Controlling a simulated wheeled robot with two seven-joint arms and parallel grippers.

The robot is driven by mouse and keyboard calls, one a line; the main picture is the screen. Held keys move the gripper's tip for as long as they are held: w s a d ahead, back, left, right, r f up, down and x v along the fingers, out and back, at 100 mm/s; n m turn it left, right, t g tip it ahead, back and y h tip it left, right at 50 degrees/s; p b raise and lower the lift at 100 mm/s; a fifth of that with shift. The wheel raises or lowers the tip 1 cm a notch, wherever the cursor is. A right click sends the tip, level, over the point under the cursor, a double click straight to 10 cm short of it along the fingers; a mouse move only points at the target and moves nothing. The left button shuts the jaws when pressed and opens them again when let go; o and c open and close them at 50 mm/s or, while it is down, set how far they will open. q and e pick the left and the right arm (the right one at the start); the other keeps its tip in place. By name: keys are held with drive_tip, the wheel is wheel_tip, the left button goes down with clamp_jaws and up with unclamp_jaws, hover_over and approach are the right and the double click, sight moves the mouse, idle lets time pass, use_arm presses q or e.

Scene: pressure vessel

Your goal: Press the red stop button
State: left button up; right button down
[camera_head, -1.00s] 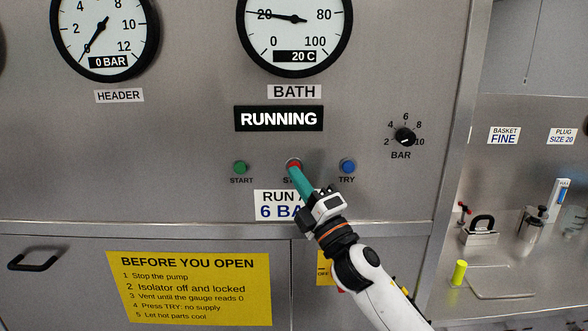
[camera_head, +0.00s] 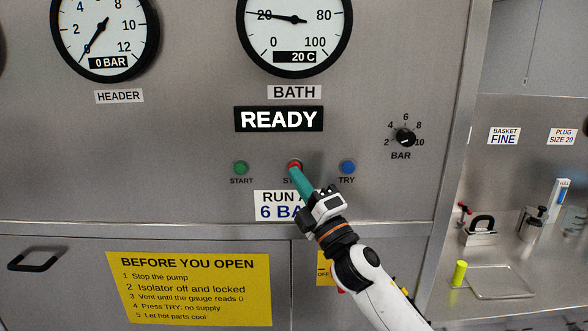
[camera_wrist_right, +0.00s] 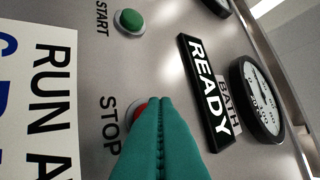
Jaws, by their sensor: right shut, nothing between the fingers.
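The red stop button (camera_head: 294,164) sits on the steel panel between the green start button (camera_head: 240,167) and the blue try button (camera_head: 347,166). My right gripper (camera_head: 297,174) is shut and empty, with its teal fingertips at the stop button, covering part of it. In the right wrist view the shut fingers (camera_wrist_right: 160,108) overlap the stop button, and a red edge (camera_wrist_right: 138,112) shows beside them. The display (camera_head: 279,119) above the buttons reads READY. My left gripper is not in view.
The header gauge (camera_head: 103,32) reads 0 BAR and the bath gauge (camera_head: 295,28) reads 20 C. A black BAR knob (camera_head: 405,137) is right of the buttons. A yellow notice (camera_head: 190,287) is below. A counter with tools and a yellow cylinder (camera_head: 459,273) lies at the right.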

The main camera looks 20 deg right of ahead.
drive_tip(key=shift+s, duration=0.1)
drive_tip(key=s, duration=0.2)
drive_tip(key=s+a+p, duration=0.1)
drive_tip(key=s, duration=0.2)
drive_tip(key=shift+s+a, duration=0.35)
idle(0.5)
